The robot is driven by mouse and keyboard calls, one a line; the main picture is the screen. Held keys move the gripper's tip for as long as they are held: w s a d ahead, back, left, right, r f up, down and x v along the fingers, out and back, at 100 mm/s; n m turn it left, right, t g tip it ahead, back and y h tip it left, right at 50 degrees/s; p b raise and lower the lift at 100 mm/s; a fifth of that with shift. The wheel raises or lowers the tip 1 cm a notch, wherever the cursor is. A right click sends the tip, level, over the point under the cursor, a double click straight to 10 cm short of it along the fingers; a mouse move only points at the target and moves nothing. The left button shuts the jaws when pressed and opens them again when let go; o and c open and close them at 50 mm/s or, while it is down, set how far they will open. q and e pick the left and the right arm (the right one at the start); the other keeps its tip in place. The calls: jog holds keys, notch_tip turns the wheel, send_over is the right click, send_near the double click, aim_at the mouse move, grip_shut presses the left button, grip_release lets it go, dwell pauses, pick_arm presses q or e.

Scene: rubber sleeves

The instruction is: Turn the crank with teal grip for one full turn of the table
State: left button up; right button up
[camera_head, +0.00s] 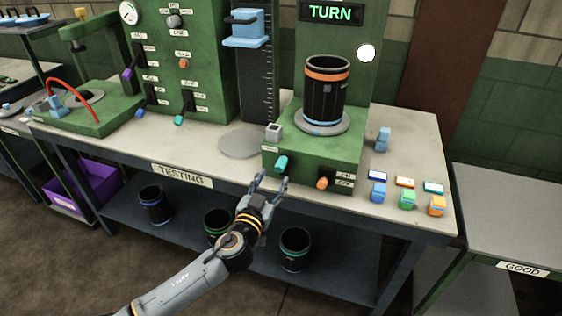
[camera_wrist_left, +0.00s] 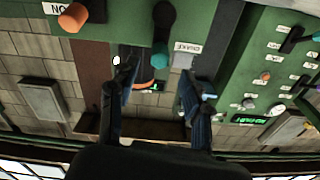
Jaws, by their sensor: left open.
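The teal crank grip (camera_head: 281,163) sticks out from the front of the green turntable housing (camera_head: 333,160), at its left side. It also shows in the wrist view (camera_wrist_left: 160,55), where the picture is upside down. My left gripper (camera_head: 271,177) is open, just in front of and slightly below the teal grip. In the wrist view its fingers (camera_wrist_left: 158,82) are apart and the grip appears between and beyond them. No contact is visible. A black sleeve (camera_head: 327,92) with an orange top band stands upright on the round grey turntable (camera_head: 343,122). My right gripper is out of view.
An orange-tipped control (camera_head: 322,183) sits right of the teal grip. A lit TURN sign (camera_head: 331,12) is above. Small coloured blocks (camera_head: 408,198) stand at the bench's right. Several sleeves (camera_head: 295,248) stand on the lower shelf. A grey disc (camera_head: 240,144) lies left.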

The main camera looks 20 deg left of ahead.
aim_at(278, 170)
pick_arm(q)
jog(key=w+p, duration=0.1)
jog(key=w, duration=0.6)
jog(key=shift+w+d, duration=0.2)
jog(key=shift+c, duration=0.4)
